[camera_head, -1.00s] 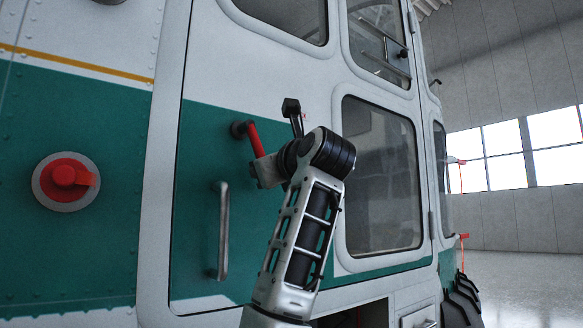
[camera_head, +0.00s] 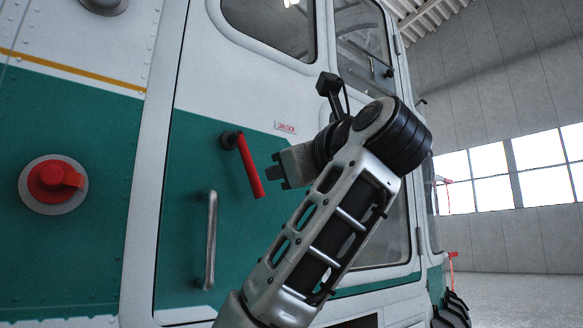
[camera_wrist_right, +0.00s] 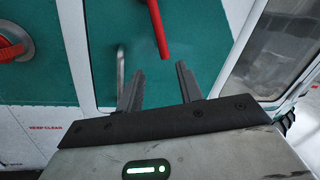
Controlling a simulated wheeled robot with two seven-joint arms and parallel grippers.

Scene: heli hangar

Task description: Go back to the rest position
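My right gripper (camera_head: 276,168) is in front of the helicopter door, just right of the red door handle (camera_head: 249,167). The handle slants down and to the right from its dark pivot. In the right wrist view, the gripper's two fingers (camera_wrist_right: 158,82) stand apart with nothing between them. The red handle (camera_wrist_right: 158,28) shows beyond the fingertips there, apart from them. My right forearm hides part of the door and its lower window in the head view. My left gripper is in neither view.
A vertical metal grab bar (camera_head: 210,240) is on the green door panel (camera_head: 185,190) below the handle. A red round cap (camera_head: 53,183) sits on the fuselage at left. An "UNLOCK" label (camera_head: 286,127) is right of the handle. Hangar floor (camera_head: 515,287) is open at right.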

